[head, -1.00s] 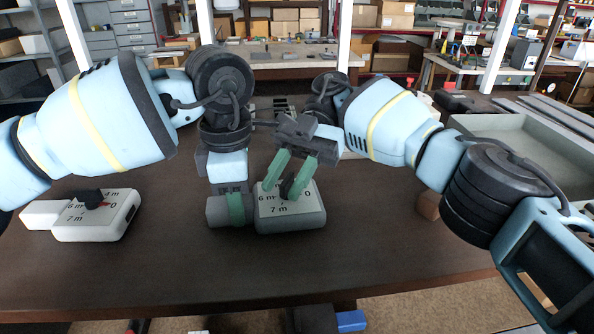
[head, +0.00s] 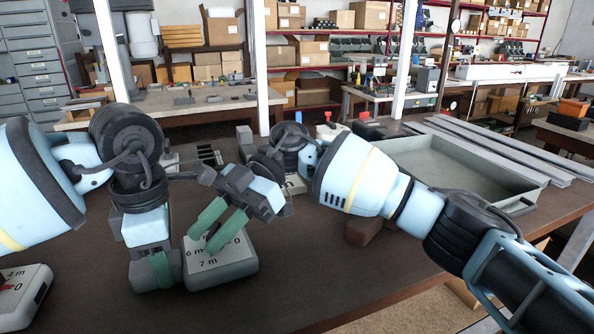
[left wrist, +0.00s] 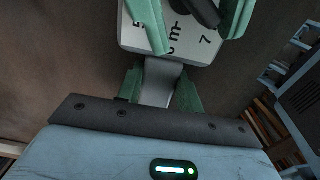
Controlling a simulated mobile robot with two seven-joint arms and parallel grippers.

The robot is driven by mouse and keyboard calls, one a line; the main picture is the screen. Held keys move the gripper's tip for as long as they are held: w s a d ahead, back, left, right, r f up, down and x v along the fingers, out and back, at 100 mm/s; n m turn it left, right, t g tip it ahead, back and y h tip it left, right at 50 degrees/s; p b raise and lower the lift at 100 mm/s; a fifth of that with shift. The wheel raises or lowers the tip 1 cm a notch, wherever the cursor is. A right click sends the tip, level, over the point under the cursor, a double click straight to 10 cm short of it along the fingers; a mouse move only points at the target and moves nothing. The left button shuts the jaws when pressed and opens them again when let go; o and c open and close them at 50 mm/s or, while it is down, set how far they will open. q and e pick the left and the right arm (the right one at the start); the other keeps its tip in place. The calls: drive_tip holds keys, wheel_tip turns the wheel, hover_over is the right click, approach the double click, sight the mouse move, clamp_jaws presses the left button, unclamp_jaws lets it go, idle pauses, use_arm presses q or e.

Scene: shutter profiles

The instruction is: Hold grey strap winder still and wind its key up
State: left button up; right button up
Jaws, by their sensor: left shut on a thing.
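The grey strap winder (head: 235,268) lies on the table, its white dial face up with metre marks. My left gripper (head: 158,270) is shut on the grey block at its left side; the left wrist view shows that grey part (left wrist: 160,84) between the green fingers. My right gripper (head: 217,232) is above the dial with its green fingers apart. In the left wrist view the dark key (left wrist: 203,12) is between the right gripper's fingers (left wrist: 195,20), with a gap on one side. In the head view the fingers mostly hide the key.
A white winder (head: 22,290) lies at the left edge. A brown block (head: 366,232) is right of the right gripper. A grey tray (head: 450,185) and long grey profiles (head: 500,150) lie at the right. The table front is clear.

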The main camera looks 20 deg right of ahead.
drive_tip(key=m+t+y, duration=0.1)
drive_tip(key=m+t, duration=0.2)
drive_tip(key=shift+t+y, duration=0.4)
drive_tip(key=v, duration=1.1)
drive_tip(key=s+d+r+n+t+h, duration=0.2)
drive_tip(key=s+r+n+t+h, duration=0.1)
drive_tip(key=s+r+n+h, duration=0.2)
drive_tip(key=shift+s+n+h, duration=0.25)
drive_tip(key=shift+n+h, duration=0.05)
drive_tip(key=shift+h, duration=0.2)
drive_tip(key=shift+f, duration=0.1)
drive_tip(key=w+a+f+m+g+y, duration=0.1)
drive_tip(key=w+f+m+g+y, duration=0.2)
drive_tip(key=w+f+m+y, duration=0.1)
drive_tip(key=shift+w+m+y, duration=0.9)
drive_tip(key=shift+m+y, duration=0.1)
drive_tip(key=shift+a+f, duration=0.1)
drive_tip(key=shift+a, duration=0.05)
